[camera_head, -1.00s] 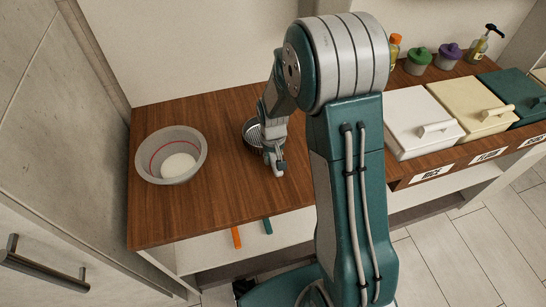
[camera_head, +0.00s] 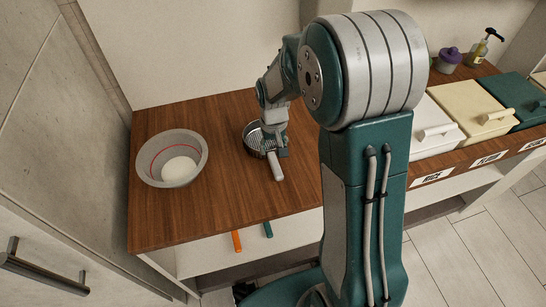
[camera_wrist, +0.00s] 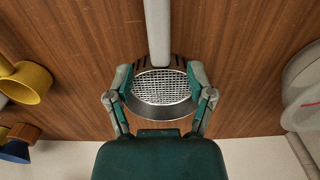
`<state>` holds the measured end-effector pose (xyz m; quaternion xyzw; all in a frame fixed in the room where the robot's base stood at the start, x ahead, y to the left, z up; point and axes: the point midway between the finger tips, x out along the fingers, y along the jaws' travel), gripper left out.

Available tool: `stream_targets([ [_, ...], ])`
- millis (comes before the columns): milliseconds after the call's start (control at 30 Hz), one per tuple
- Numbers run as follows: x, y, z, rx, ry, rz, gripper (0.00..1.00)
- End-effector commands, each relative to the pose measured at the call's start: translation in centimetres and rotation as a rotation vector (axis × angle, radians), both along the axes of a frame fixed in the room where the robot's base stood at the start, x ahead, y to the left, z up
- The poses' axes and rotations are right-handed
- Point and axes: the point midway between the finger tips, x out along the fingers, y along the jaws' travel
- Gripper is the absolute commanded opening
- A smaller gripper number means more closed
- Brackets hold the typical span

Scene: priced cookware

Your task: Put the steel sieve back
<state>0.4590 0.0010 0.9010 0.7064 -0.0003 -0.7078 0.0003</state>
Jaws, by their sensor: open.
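The steel sieve (camera_head: 253,139) rests on the wooden counter, right of the grey bowl, with its pale handle (camera_head: 277,169) pointing toward the counter's front edge. My gripper (camera_head: 272,137) is above the sieve in the head view and hides part of its basket. In the wrist view, the sieve's mesh (camera_wrist: 160,84) lies between the two spread fingers of my gripper (camera_wrist: 160,78), and the handle (camera_wrist: 158,30) runs to the top of the picture. My gripper is open and holds nothing. Whether the fingers touch the rim cannot be told.
The grey bowl (camera_head: 145,159) with a white content stands on the counter (camera_head: 220,195) at left; it shows at the wrist view's right edge (camera_wrist: 292,112). A yellow cup (camera_wrist: 30,82) is at the wrist view's left. Labelled bins (camera_head: 482,103) stand at right.

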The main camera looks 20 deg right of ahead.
Motion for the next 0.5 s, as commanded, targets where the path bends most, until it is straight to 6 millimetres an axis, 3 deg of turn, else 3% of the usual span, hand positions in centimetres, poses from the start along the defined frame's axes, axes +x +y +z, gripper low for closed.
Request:
stream_targets([
  [133,0.1,0.0,3.0,0.0,-0.005,0.0,0.69],
  [500,-0.8,0.0,6.9,0.0,-0.027,0.0,0.69],
])
